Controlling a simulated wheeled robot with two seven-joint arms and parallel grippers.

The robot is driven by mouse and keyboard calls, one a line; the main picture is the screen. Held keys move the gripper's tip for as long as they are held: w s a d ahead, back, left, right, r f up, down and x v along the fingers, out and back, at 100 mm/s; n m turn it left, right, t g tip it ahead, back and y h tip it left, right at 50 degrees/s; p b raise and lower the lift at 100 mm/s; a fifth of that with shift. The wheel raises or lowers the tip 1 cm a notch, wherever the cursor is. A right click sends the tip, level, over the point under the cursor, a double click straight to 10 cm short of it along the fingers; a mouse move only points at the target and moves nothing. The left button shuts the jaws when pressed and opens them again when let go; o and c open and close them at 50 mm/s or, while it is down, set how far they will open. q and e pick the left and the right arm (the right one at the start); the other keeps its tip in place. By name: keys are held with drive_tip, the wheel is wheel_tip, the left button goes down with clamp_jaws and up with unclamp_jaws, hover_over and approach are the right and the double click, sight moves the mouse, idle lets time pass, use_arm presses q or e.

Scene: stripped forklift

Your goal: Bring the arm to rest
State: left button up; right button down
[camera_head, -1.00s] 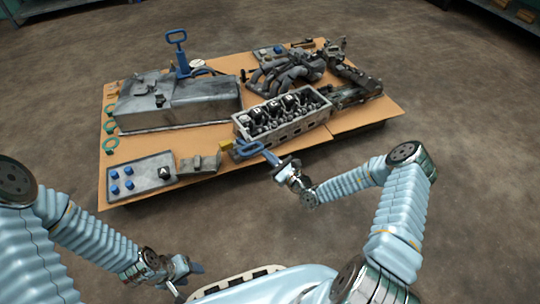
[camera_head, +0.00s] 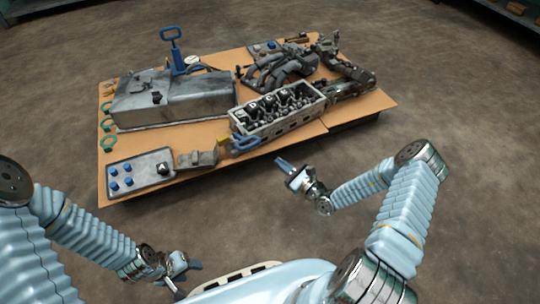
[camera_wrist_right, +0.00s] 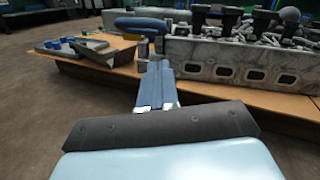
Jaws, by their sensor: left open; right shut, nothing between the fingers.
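My right gripper (camera_head: 285,166) is shut and empty. It hangs over the floor in front of the table's near edge, apart from the engine block. In the right wrist view its closed fingers (camera_wrist_right: 156,88) point toward the table edge, with a blue handle (camera_wrist_right: 141,24) beyond them. My left gripper (camera_head: 188,270) is low at the bottom left, near my base, open, with nothing seen in it.
The wooden table (camera_head: 225,158) carries a grey engine block (camera_head: 280,112), a metal case (camera_head: 175,97), a manifold (camera_head: 278,70) and a tray with blue knobs (camera_head: 138,173). A blue handle (camera_head: 246,143) lies by the block's near end. The floor (camera_head: 440,120) at right is clear.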

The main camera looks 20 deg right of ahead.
drive_tip(key=v, duration=0.5)
drive_tip(key=shift+r, duration=0.2)
drive_tip(key=s+a+r+n+g+y+p, duration=0.1)
drive_tip(key=s+a+n+g+y+p, duration=0.1)
drive_tip(key=s+a+n+g+y, duration=0.45)
drive_tip(key=s+a+r+n+g+y+p, duration=0.1)
drive_tip(key=s+a+n+g+p, duration=0.3)
drive_tip(key=a, duration=0.6)
drive_tip(key=s+a+n+g+h, duration=0.2)
drive_tip(key=s+n+g+h, duration=0.4)
drive_tip(key=s+n+g, duration=0.4)
drive_tip(key=r+n+t+h+p, duration=0.1)
drive_tip(key=n, duration=0.1)
drive_tip(key=w+d+n+t+h+p, duration=0.1)
drive_tip(key=n+t+h, duration=0.1)
drive_tip(key=w+d+r+n+t+h+p, duration=0.1)
drive_tip(key=n+h, duration=0.1)
drive_tip(key=shift+r+n+p, duration=0.25)
drive_tip(key=shift+r+p, duration=0.05)
drive_tip(key=shift+r, duration=0.05)
